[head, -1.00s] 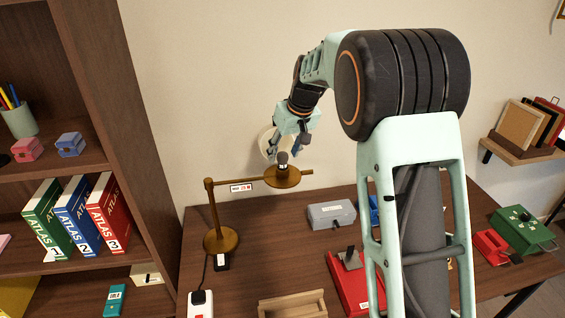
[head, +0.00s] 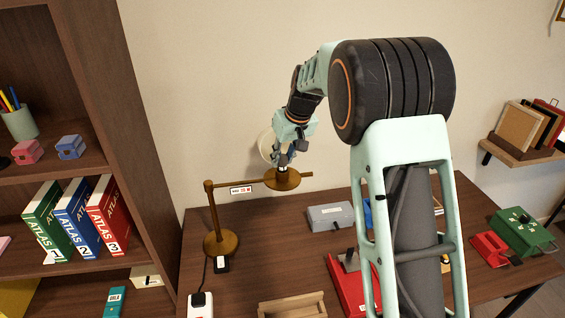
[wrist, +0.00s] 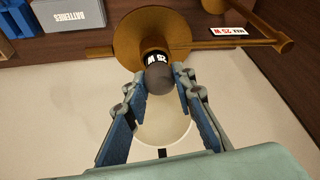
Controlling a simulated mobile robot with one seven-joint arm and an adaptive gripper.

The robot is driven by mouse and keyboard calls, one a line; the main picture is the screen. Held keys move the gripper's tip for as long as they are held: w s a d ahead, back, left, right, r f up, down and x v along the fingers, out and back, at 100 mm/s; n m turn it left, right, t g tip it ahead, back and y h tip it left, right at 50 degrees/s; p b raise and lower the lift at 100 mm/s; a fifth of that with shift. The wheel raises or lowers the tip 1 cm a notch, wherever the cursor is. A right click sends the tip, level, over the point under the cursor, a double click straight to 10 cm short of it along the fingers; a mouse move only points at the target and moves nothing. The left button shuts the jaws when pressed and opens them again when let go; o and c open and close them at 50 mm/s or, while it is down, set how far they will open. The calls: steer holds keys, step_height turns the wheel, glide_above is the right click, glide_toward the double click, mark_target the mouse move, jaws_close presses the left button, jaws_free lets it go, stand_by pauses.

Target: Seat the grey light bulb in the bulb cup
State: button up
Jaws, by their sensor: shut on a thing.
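The grey light bulb (wrist: 158,77) has a dark band marked 25 W. In the wrist view it lies between my two blue fingertips, with its band end against the brass disc of the lamp arm (wrist: 140,30). My gripper (wrist: 160,86) is shut on the rounded grey end. In the head view my gripper (head: 284,156) is right above the brass disc (head: 283,181).
The brass lamp stand (head: 220,243) rises from the desk at the left. A white round shade (head: 266,146) is behind my gripper. A grey box (head: 330,216) and a wooden tray (head: 291,307) are on the desk. A bookshelf (head: 143,175) borders the left.

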steer(key=shift+r, duration=0.15)
steer(key=shift+r, duration=0.25)
step_height(320, 180, up, 2)
steer(key=shift+w+r, duration=0.1)
steer(key=s+d+r+b, duration=0.3)
steer(key=s+r, duration=0.7)
steer(key=s, duration=0.3)
steer(key=shift+s+d, duration=0.3)
steer(key=shift+s, duration=0.05)
